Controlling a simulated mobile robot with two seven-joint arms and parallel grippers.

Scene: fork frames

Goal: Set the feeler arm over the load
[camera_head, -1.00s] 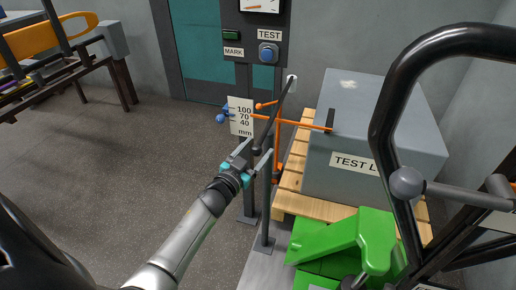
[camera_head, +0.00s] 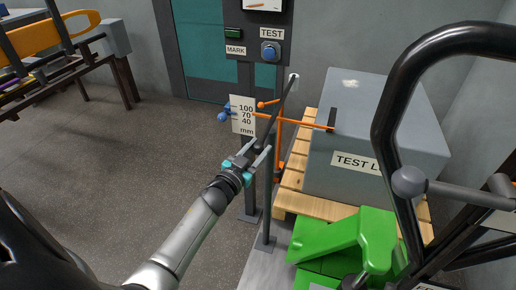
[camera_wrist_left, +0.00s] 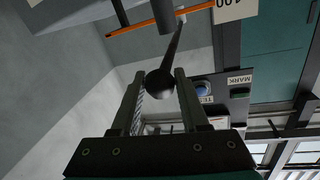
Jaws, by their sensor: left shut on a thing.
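The orange feeler arm (camera_head: 301,123) reaches right from an orange upright. Its dark end plate (camera_head: 332,118) shows against the left top edge of the grey load (camera_head: 375,105); I cannot tell whether they touch. A dark lever (camera_head: 278,108) with a pale tip slants past the feeler arm. My left gripper (camera_head: 258,152) is at its near end. In the left wrist view, the lever's dark ball knob (camera_wrist_left: 160,83) sits between the two fingers, which are shut on it. The orange bar (camera_wrist_left: 160,20) crosses beyond. My right gripper is out of view.
The load stands on a wooden pallet (camera_head: 318,206). A scale card (camera_head: 243,114) marked 100, 70, 40 mm stands left of the feeler. The TEST button (camera_head: 270,51) is on the post above. A green machine part (camera_head: 345,250) and black frame (camera_head: 385,90) crowd the right.

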